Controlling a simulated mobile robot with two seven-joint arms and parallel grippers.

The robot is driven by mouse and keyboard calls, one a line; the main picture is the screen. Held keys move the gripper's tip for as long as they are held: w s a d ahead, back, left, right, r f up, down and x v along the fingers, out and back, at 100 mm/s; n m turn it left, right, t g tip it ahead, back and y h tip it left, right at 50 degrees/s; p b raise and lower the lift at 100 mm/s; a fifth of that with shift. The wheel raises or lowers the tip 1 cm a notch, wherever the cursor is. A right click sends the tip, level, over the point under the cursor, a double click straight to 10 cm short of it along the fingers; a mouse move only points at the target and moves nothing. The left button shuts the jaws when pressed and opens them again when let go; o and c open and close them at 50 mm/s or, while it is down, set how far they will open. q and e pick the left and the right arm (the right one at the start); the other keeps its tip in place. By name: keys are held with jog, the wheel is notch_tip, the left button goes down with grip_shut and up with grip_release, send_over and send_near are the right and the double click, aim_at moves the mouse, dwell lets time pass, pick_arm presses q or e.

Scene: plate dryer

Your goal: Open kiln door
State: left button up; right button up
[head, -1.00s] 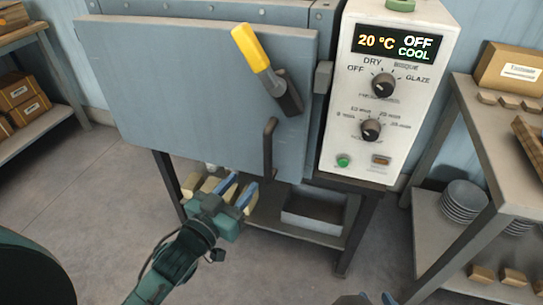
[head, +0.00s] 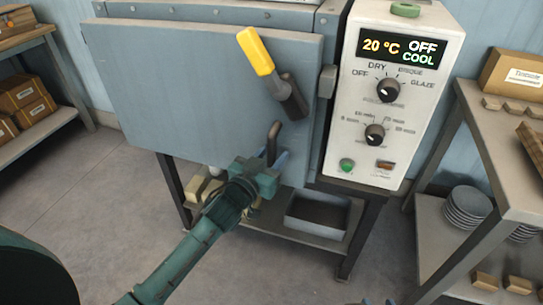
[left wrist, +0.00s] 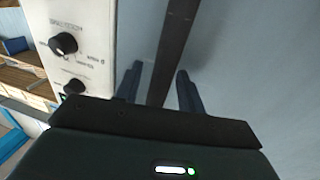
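The grey kiln door (head: 190,85) looks shut against the kiln. A latch lever with a yellow grip (head: 256,52) leans up and left on the door's right part. Below it is a dark bar handle (head: 273,135), its lower part hidden by my left gripper (head: 278,165). In the left wrist view, my left gripper's blue fingers (left wrist: 160,88) are apart, with a dark bar (left wrist: 172,45) between them. Gaps show on both sides of the bar. Only small blue tips of what looks like my right gripper (head: 380,301) show at the bottom edge.
The white control box (head: 345,140) stands close right of the door, reading 20 °C, OFF, COOL. A metal tray (head: 318,215) sits on the shelf under the kiln. A rack (head: 500,210) with plates (head: 466,205) stands right. Open floor lies left and in front.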

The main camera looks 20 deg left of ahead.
pick_arm(q)
jog(key=shift+c, duration=0.6)
grip_shut()
jog(key=shift+s, duration=0.1)
